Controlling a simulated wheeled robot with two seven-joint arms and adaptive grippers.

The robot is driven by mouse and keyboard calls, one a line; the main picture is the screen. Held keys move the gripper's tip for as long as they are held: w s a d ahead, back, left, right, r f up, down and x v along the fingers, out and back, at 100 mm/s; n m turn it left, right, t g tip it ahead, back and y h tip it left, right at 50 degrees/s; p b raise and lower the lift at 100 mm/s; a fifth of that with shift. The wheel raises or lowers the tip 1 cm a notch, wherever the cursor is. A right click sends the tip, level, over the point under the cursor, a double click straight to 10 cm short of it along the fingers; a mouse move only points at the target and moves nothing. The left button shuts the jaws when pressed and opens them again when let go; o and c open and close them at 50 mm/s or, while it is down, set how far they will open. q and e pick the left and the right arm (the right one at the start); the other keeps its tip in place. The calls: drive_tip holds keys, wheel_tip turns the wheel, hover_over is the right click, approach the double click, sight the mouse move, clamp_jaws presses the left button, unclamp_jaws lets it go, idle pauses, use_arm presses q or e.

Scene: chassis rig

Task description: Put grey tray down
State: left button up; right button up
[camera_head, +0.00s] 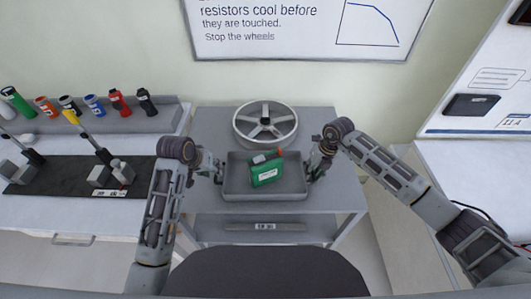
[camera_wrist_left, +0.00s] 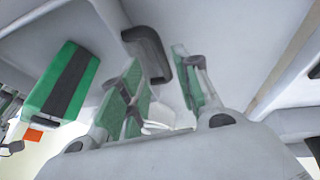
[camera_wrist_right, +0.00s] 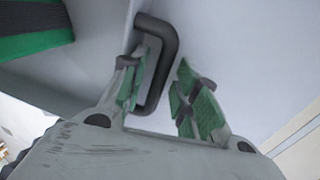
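The grey tray (camera_head: 236,190) appears to rest on the grey table, with a green box with a dark stripe (camera_head: 265,175) in it. Dark handles stand on its sides. My left gripper (camera_head: 215,172) is at the tray's left side. In the left wrist view its green-padded fingers are apart, with the dark handle (camera_wrist_left: 152,50) just beyond and partly between them. My right gripper (camera_head: 319,171) is at the tray's right side. In the right wrist view its fingers are spread, and the bar of the other handle (camera_wrist_right: 170,55) lies between them, with a gap to the right finger.
A spoked wheel (camera_head: 265,124) lies behind the tray on the grey table (camera_head: 215,125). A left bench (camera_head: 40,210) carries a black mat and a rack of several coloured bottles. A white counter (camera_head: 470,175) stands at the right. A dark rounded shape (camera_head: 265,272) is at the front.

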use_arm(q)
drive_tip(key=shift+v, duration=1.2)
drive_tip(key=shift+a, duration=0.1)
use_arm(e)
drive_tip(key=shift+r, duration=0.1)
wheel_tip(320, 180, up, 12)
drive_tip(key=d, duration=0.2)
drive_tip(key=shift+f, duration=0.2)
use_arm(q)
drive_tip(key=shift+f, duration=0.1)
use_arm(e)
drive_tip(key=shift+d+f, duration=0.1)
